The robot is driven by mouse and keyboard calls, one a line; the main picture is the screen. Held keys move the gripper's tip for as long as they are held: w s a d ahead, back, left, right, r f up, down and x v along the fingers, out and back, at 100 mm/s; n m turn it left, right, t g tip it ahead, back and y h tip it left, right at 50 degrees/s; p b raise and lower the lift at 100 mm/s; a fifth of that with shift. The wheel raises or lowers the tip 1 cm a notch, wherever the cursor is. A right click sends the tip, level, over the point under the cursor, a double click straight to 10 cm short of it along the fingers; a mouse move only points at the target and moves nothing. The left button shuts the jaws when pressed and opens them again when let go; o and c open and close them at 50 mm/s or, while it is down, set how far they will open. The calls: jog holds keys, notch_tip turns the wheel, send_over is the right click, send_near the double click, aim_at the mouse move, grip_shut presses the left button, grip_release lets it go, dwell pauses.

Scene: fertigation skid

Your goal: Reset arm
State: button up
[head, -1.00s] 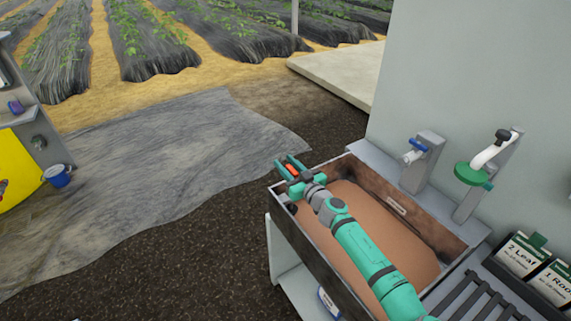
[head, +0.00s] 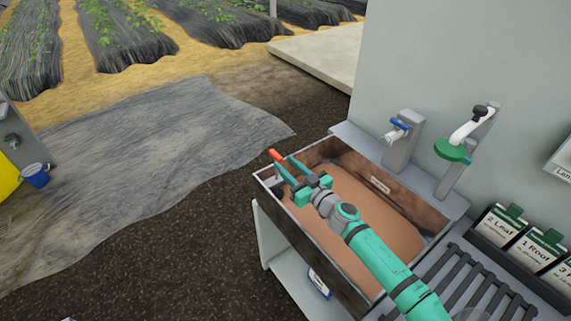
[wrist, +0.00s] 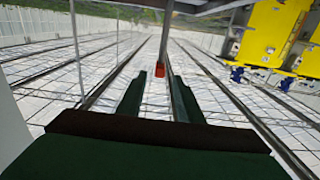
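My gripper (head: 285,164) is at the end of my teal arm, which reaches over the tray of brown material (head: 395,215) toward its far left corner. Its two fingers stand apart with a gap between them, and I see nothing held. The dark green fingers also show apart in the wrist view (wrist: 158,98). A small orange-red piece (head: 275,155) appears just past the fingertips in the head view. A red piece (wrist: 160,69) shows beyond the gap in the wrist view; I cannot tell what it is attached to.
A tap with a blue handle (head: 399,125) and a white pipe with a green disc (head: 452,151) stand behind the tray. Labelled card holders (head: 497,223) and a dark slatted rack (head: 462,283) are at the right. Open ground lies left.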

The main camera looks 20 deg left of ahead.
dwell(0.3)
jog(key=s+a+r+m+t, duration=0.8)
jog(key=s+a+r+t, duration=0.15)
jog(key=s+r, duration=0.35)
jog(key=s+d+f+m+h, duration=0.4)
jog(key=s+d+f+h, duration=0.4)
jog(key=s, duration=0.3)
jog(key=s+d+f+m+h, duration=0.4)
jog(key=s+d+f+h, duration=0.25)
jog(key=s+f, duration=0.45)
jog(key=s+d+f+n+g, duration=0.2)
jog(key=s+d, duration=0.4)
jog(key=s, duration=0.3)
jog(key=s+d+f+n+g, duration=0.2)
jog(key=s+d+n+g, duration=0.1)
jog(key=s+d, duration=0.4)
jog(key=shift+s+n, duration=0.3)
jog(key=shift+s, duration=0.95)
